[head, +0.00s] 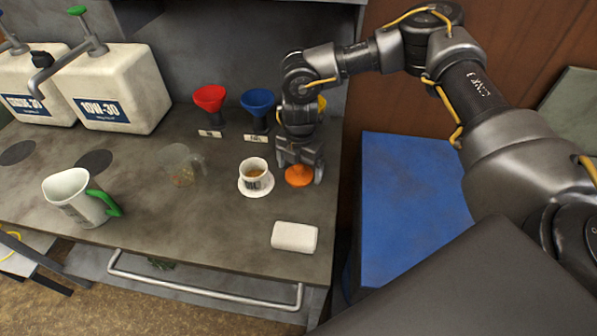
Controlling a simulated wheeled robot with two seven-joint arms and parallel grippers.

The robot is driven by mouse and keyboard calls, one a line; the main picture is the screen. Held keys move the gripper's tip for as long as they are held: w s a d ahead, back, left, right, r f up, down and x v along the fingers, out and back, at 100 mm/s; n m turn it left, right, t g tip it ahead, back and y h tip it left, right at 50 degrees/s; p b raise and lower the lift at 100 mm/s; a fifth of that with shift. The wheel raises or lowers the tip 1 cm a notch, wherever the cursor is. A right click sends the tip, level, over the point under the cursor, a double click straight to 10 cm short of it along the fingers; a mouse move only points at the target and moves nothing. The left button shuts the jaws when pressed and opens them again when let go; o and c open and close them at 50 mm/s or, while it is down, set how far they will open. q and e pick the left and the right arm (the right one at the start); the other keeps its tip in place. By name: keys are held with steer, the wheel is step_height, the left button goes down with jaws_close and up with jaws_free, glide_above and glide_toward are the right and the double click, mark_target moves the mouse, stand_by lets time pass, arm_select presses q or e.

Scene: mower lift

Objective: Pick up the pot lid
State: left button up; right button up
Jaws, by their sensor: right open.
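A small round orange object (299,176), which looks like the pot lid, lies on the grey workbench (205,238) near its right end. My right gripper (300,168) points down from above, with its fingers open on either side of the orange object. The gripper hides the far part of the object, and I cannot tell whether the fingers touch it. My left gripper does not show.
A white cup (254,172) on a saucer stands just left of the gripper. A white block (295,237) lies in front. Red (209,97) and blue (257,101) funnels stand behind. A jug (78,200), a clear beaker (183,165) and oil containers (122,95) are further left.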

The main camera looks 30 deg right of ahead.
steer(key=c, duration=1)
